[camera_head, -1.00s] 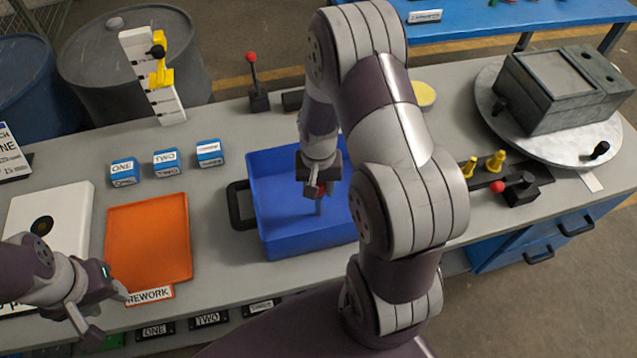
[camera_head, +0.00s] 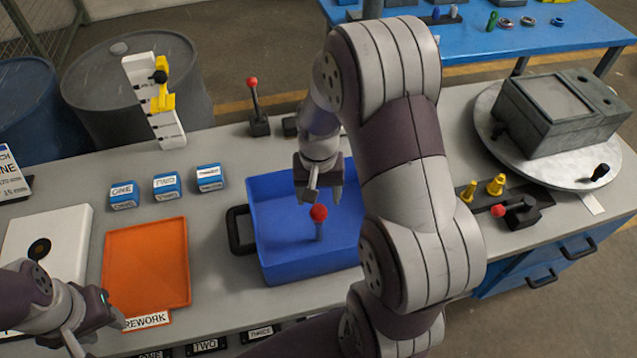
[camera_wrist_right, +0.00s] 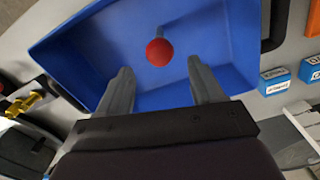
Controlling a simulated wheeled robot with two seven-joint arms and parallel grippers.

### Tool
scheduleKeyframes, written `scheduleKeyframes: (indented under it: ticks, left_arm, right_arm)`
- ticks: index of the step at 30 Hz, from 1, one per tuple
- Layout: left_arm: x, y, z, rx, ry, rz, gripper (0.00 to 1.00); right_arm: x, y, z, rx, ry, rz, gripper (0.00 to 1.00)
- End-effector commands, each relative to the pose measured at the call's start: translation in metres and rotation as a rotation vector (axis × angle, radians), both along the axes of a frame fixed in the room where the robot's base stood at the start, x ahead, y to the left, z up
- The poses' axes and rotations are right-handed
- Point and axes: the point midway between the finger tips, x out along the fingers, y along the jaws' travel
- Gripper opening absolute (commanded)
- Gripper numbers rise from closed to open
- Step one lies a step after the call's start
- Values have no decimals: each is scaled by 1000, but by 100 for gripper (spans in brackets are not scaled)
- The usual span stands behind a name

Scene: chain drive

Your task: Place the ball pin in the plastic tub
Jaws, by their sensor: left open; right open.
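The ball pin (camera_head: 319,213), with a red ball on a grey shank, stands roughly upright inside the blue plastic tub (camera_head: 292,269). In the right wrist view the red ball (camera_wrist_right: 159,52) shows beyond the fingertips, over the floor of the tub (camera_wrist_right: 90,62). My right gripper (camera_head: 322,196) is open and empty, above and just behind the ball in the head view. Its fingers (camera_wrist_right: 162,80) are apart with nothing between them. My left gripper (camera_head: 100,335) is open at the lower left, near the orange tray, away from the tub.
An orange tray (camera_head: 147,265) with a REWORK label lies left of the tub. Several blue labelled blocks (camera_head: 166,186) stand behind it. A red-knobbed lever (camera_head: 256,105) stands behind the tub. Yellow pegs (camera_head: 495,185) and a grey turntable (camera_head: 570,172) are at the right.

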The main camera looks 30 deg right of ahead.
Motion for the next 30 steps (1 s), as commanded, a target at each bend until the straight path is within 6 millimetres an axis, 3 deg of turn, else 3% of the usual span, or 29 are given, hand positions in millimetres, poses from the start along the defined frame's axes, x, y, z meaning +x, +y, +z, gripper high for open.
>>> scheduleKeyframes:
  ticks: [3,9,15,18,30]
  left_arm:
    - [0,0,-3,0,0,0,43]
    - [0,0,-4,0,0,0,43]
    - [0,0,-4,0,0,0,43]
    - [0,0,-4,0,0,0,43]
    - [0,0,-4,0,0,0,43]
  right_arm:
    - [1,0,27,-2,-5,0,66]
    - [-3,7,51,-2,-5,37,66]
    - [-44,67,51,-21,-86,415,66]
    - [-60,82,48,-29,-115,538,66]
    - [-65,85,47,-31,-122,567,66]
